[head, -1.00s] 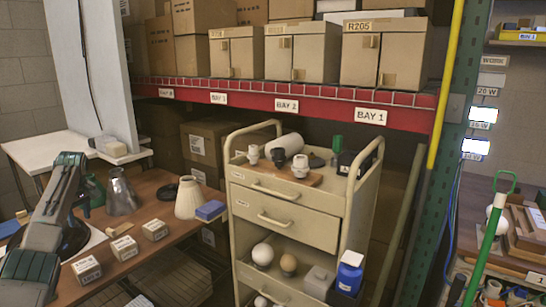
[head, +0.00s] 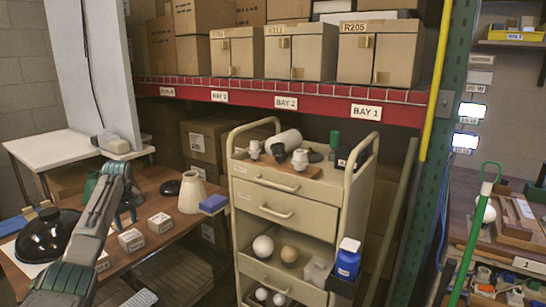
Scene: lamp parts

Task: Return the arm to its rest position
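My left arm comes up from the bottom left of the head view over the wooden table (head: 150,255). Its gripper (head: 127,210) is above the table, near the small labelled boxes. The fingers are small and dark, and I cannot tell whether they are open or shut. No held thing shows. Lamp parts stand on the table: a black dome shade (head: 48,236) to the left of the arm, a cream shade (head: 191,193) to its right, and a green part (head: 91,184) behind it. The arm hides part of the table. My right gripper is not in view.
Labelled boxes (head: 160,223) and a blue block (head: 213,204) are on the table. A cream cart (head: 285,215) with bulbs and a blue bottle (head: 347,259) stands to the right. A red-beamed rack (head: 240,99) is behind. A white table (head: 65,152) is at the back left.

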